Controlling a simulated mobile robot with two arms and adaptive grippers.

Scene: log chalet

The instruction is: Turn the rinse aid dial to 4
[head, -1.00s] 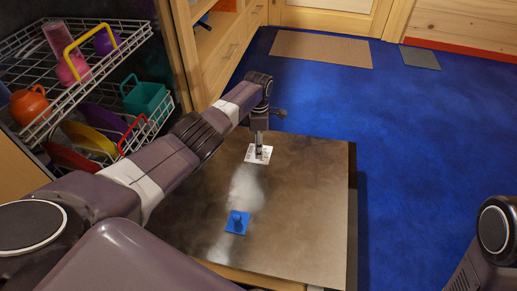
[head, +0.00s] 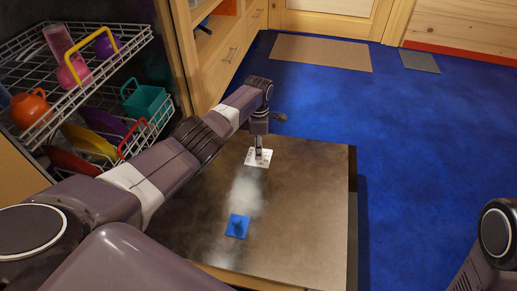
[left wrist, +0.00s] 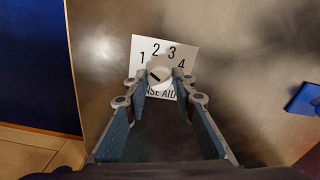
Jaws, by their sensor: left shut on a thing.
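The rinse aid dial is a pale round knob (left wrist: 158,69) on a white plate (left wrist: 136,56) marked 1, 2, 3 and 4 with "RINSE AID" lettering, partly covered by my fingers. A short black mark on the knob slants from upper left to lower right; I cannot tell which number it points to. My left gripper (left wrist: 160,80) is shut on the knob, one finger at each side. In the head view, my left gripper (head: 259,153) comes down onto the plate (head: 249,160), hiding the knob. My right gripper is not in view.
The plate is on a flat metallic panel, the open dishwasher door (head: 310,215). A blue square fixture (head: 237,227) sits nearer me on it. Racks (head: 100,85) with colourful dishes stand at the left. Blue floor (head: 430,150) is clear at the right.

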